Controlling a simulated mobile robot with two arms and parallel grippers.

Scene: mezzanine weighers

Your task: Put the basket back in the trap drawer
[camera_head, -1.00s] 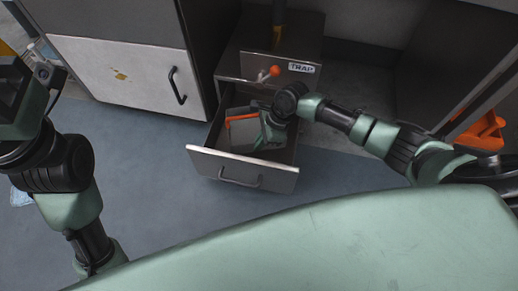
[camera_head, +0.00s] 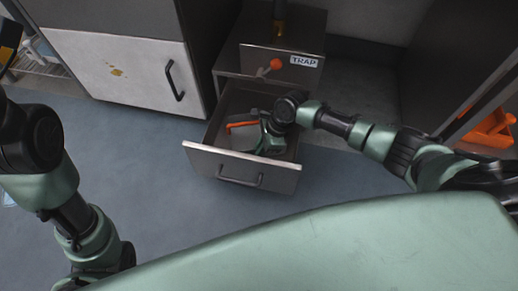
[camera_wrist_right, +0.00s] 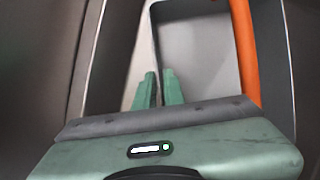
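The trap drawer (camera_head: 240,170) is pulled open below a cabinet front labelled TRAP (camera_head: 304,61). The grey basket with an orange handle (camera_head: 243,125) is inside the drawer; its lower part is hidden. My right gripper (camera_head: 266,143) reaches down into the drawer at the basket's right side. In the right wrist view, its two green fingers (camera_wrist_right: 158,88) stand close together on either side of the basket's thin wall (camera_wrist_right: 155,38), and the orange handle (camera_wrist_right: 245,50) runs along the right. My left arm is at the left edge; its fingers are out of view.
An orange knob (camera_head: 276,64) sits on the front above the drawer. A white cabinet door with a black handle (camera_head: 174,83) is to the left. An orange container (camera_head: 488,130) is at the far right. The blue-grey floor (camera_head: 140,150) before the drawer is clear.

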